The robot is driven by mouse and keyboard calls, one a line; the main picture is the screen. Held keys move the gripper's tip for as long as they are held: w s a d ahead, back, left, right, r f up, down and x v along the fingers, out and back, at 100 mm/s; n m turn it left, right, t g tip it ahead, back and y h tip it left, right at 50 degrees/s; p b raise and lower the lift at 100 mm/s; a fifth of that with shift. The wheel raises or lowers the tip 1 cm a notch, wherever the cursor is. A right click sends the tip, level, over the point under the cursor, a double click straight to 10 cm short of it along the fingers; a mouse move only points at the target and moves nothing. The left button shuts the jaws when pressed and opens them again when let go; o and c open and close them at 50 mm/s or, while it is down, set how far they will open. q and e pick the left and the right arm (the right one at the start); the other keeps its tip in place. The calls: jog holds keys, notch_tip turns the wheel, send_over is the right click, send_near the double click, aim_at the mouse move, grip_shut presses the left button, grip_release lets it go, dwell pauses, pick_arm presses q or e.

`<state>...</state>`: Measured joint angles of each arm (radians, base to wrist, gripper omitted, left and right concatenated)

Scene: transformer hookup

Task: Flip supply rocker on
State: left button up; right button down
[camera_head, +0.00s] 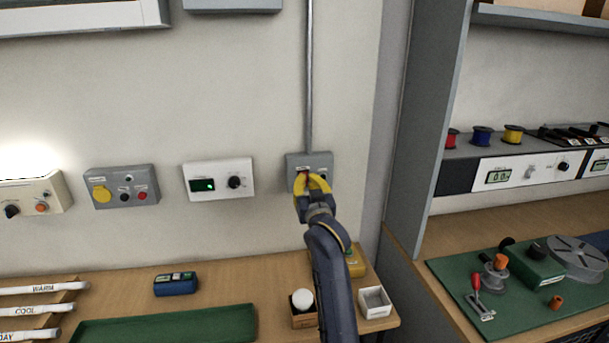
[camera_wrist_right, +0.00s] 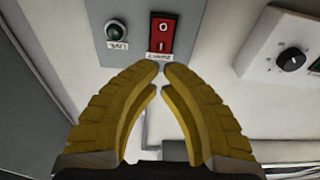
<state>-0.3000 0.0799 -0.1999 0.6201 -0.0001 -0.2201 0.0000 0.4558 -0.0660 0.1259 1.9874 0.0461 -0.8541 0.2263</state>
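The supply rocker is a red switch marked 0 and 1 in a black frame; it shows clearly in the right wrist view (camera_wrist_right: 162,34). It sits on a grey wall box (camera_head: 296,160) under a vertical conduit. In the head view my gripper mostly hides the rocker. A dark round lamp (camera_wrist_right: 117,30) with a label is beside it. My right gripper (camera_head: 306,178) has yellow fingers pointing at the box. In the wrist view its fingertips (camera_wrist_right: 162,68) nearly meet, with nothing between them, at the rocker's label edge. Contact cannot be told. My left gripper is not in view.
A white meter box (camera_head: 218,179) with a knob is left of the grey box. A second grey box (camera_head: 122,186) is further left. A grey partition (camera_head: 425,130) stands right.

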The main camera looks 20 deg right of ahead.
aim_at(302, 168)
jog(key=shift+x, duration=2.15)
jog(key=shift+w, duration=0.5)
jog(key=shift+s, duration=0.1)
jog(key=s+a+r, duration=0.1)
jog(key=s+a, duration=0.2)
jog(key=s, duration=1)
jog(key=shift+s+r, duration=0.25)
jog(key=shift+r, duration=0.15)
